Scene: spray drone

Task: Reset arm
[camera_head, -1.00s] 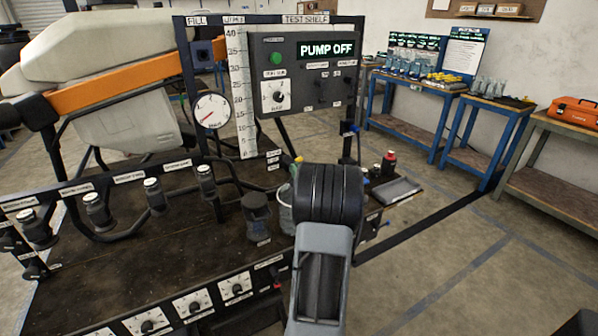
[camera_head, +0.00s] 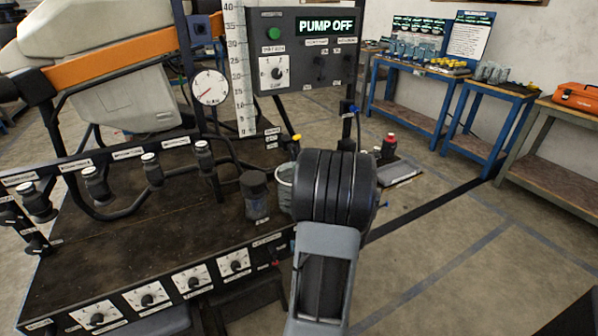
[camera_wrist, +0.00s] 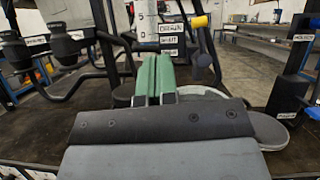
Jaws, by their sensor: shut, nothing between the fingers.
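My gripper (camera_wrist: 155,80) shows in the wrist view with its two green fingers pressed together and nothing between them. It is in front of the test bench, near a light round container rim (camera_wrist: 205,93) that is partly hidden behind my wrist. In the head view my arm rises at the lower middle and hides the gripper. A dark jar (camera_head: 255,194) and a light bucket (camera_head: 285,185) stand on the bench just left of my arm.
The bench (camera_head: 130,235) carries a row of nozzles (camera_head: 152,168), a pressure gauge (camera_head: 210,87), several front dials (camera_head: 148,294) and a panel (camera_head: 305,50) reading "PUMP OFF". A red-capped bottle (camera_head: 388,147) stands right of my arm.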

